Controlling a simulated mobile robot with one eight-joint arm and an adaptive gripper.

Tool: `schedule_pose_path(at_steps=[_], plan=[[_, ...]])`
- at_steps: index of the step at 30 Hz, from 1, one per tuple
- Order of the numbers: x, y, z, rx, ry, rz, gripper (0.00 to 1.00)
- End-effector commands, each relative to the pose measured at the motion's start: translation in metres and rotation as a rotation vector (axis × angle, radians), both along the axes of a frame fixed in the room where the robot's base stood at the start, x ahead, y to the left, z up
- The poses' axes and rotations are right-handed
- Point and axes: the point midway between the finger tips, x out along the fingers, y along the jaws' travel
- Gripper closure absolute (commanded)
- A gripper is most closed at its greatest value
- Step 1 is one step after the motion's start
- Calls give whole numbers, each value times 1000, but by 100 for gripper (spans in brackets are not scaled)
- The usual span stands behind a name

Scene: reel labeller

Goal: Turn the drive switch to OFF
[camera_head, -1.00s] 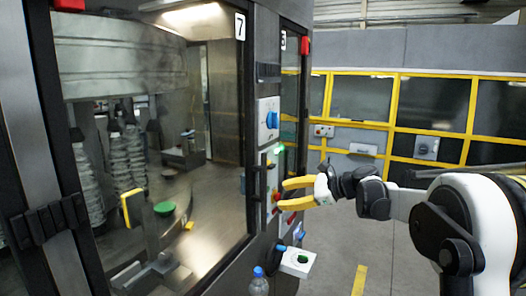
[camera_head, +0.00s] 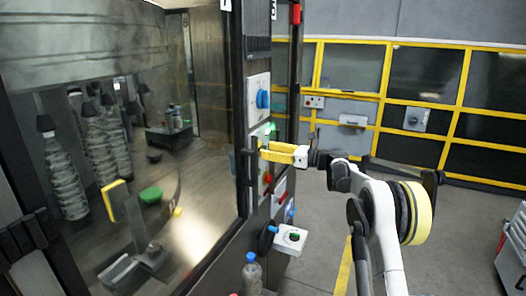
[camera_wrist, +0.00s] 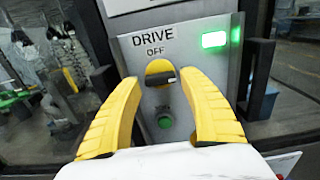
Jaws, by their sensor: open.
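In the head view my gripper (camera_head: 262,150) is at the panel and hides the switch.
A blue rotary switch (camera_head: 262,99) is on a white plate above the panel. A white bracket (camera_head: 290,239) sticks out below, near a bottle (camera_head: 252,272). A glass-windowed cabinet (camera_head: 130,130) fills the left.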

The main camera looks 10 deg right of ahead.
Motion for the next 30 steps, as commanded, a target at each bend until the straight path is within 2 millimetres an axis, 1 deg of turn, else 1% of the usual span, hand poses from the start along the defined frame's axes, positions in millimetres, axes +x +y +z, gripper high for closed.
schedule_pose_path(at_steps=[3,6,14,15,17,18,19,30], plan=[[9,12,0,0,0,0,50],[12,17,0,-1,-1,0,50],[13,18,0,-1,-1,-1,50],[13,18,0,-1,-1,-1,52],[13,18,0,-1,-1,-1,70],[13,18,0,-1,-1,-1,82],[13,18,0,-1,-1,-1,90],[13,18,1,-25,-35,-1,91]])
